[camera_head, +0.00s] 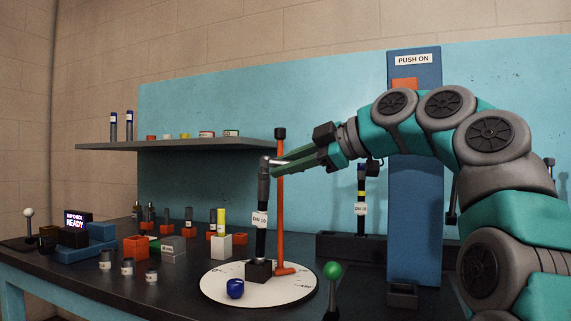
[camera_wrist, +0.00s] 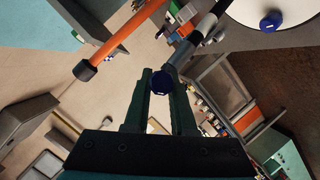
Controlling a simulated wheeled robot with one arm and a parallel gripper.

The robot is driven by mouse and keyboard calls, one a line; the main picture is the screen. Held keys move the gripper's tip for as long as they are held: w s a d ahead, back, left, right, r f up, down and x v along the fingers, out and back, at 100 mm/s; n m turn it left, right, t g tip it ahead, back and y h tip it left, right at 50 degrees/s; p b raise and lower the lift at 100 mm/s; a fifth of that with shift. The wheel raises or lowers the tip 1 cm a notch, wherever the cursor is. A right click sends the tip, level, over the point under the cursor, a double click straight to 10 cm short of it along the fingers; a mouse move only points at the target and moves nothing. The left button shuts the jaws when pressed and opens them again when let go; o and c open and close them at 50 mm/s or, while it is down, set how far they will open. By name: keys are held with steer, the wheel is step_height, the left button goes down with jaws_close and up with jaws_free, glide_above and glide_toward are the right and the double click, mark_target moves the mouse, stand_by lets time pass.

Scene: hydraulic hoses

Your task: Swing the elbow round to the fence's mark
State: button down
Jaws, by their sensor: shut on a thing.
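A black hose (camera_head: 261,235) with a "DN 10" label stands upright in a dark block on a round white dial plate (camera_head: 215,287). A silver elbow (camera_head: 266,161) sits at its top. My gripper (camera_head: 280,162) reaches in from the right and is shut on the elbow. In the wrist view, a blue round end (camera_wrist: 160,82) shows between the fingers (camera_wrist: 162,98), with the elbow's metal body (camera_wrist: 174,64) just beyond. An orange post (camera_head: 281,210) with a black cap stands just right of the hose; I take it as the fence. The dial's marks are too small to read.
A blue knob (camera_head: 235,289) sits on the dial's front left. A green-knobbed lever (camera_head: 332,271) stands right of the dial. A blue "PUSH ON" column (camera_head: 414,200) rises behind my arm. Several small fittings and blocks (camera_head: 135,247) fill the bench's left side.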

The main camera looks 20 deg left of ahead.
steer(key=shift+w+r+n+g+p, duration=0.1)
steer(key=shift+w+n+g+p, duration=0.05)
steer(key=shift+n+g+p, duration=0.2)
steer(key=shift+f, duration=0.25)
steer(key=c, duration=0.8)
jaws_free()
steer(key=shift+o, duration=0.2)
steer(key=shift+d+r, duration=0.1)
steer(key=shift+d, duration=0.05)
steer(key=p+v, duration=0.1)
steer(key=v, duration=0.6)
steer(key=shift+d, duration=0.25)
